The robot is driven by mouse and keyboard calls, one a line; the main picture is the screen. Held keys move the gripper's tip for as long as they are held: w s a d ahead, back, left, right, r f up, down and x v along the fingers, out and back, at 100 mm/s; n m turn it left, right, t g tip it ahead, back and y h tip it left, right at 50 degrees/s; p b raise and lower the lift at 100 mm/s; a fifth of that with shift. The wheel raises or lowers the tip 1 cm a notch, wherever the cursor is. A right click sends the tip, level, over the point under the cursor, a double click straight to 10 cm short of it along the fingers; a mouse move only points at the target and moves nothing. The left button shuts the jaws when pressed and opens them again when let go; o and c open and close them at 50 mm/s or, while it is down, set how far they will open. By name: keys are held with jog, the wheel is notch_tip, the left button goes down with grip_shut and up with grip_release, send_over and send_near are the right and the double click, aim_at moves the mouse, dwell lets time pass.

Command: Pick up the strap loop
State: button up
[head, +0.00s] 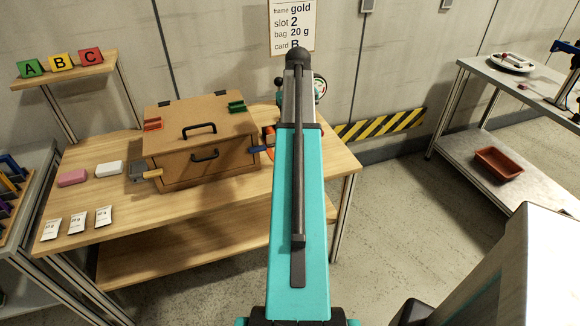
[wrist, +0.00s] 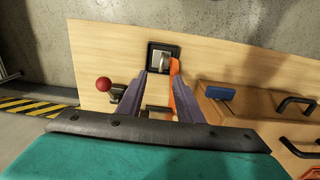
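An orange band (wrist: 184,100), which looks like the strap loop, shows in the wrist view beside the right finger of my gripper (wrist: 160,76). A bit of orange also shows in the head view (head: 269,135), just left of my arm. The two purple fingers stand apart with a gap between them, and nothing is clearly held. The band is partly covered by the right finger, and I cannot tell whether they touch. In the head view my arm hides the gripper.
A black square fitting (wrist: 163,57) with a grey piece lies beyond the fingertips. A red knob (wrist: 103,84) stands left of them. A wooden box (head: 205,150) with black handles sits on the table (head: 130,222). Pink (head: 73,178) and white blocks (head: 109,167) lie at left.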

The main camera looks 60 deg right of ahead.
jog(key=shift+w+a+f, duration=0.1)
jog(key=shift+w+a, duration=0.05)
jog(key=shift+w, duration=0.05)
notch_tip(320, 180, down, 8)
jog(key=shift+w+a+r+p, duration=0.1)
jog(key=shift+r+p, duration=0.15)
jog(key=shift+p, duration=0.4)
jog(key=shift+f, duration=0.45)
jog(key=shift+f, duration=0.2)
jog(key=shift+f+p, duration=0.9)
jog(key=shift+f, duration=1.55)
grip_shut()
